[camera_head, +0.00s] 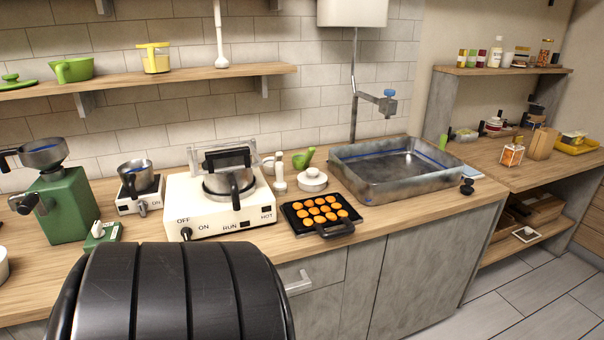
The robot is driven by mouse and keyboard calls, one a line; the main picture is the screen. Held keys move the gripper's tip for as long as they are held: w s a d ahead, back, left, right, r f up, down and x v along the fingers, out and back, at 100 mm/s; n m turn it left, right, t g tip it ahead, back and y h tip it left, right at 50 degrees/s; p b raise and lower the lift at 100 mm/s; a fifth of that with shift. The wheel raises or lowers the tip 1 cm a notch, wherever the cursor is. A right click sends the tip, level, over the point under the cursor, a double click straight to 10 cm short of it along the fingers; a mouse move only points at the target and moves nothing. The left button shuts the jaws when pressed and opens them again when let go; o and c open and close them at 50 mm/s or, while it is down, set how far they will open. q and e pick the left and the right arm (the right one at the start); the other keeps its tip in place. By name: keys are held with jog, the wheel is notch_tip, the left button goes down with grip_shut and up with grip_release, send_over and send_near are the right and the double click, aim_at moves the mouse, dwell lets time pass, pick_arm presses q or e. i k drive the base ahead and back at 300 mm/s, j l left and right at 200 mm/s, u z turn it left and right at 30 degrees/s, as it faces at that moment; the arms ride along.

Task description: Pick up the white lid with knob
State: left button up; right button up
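The white lid with a knob (312,180) lies on the wooden counter, knob up, behind the black tray of orange round pieces and left of the sink. It looks unobstructed from above. A large dark ribbed shape, which seems to be part of my own body, fills the lower left of the view. Neither of my grippers can be seen.
A black tray (345,227) with several orange pieces sits in front of the lid. A white machine (205,222) stands to the left, and a green scoop (303,158) lies behind. The metal sink (372,190) is to the right. A shelf (150,77) hangs above.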

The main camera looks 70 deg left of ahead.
aim_at(311, 176)
jog(key=j+u, duration=0.1)
jog(key=u, duration=1.4)
jog(key=i+j+u, duration=0.1)
jog(key=j+u, duration=0.3)
jog(key=j, duration=0.2)
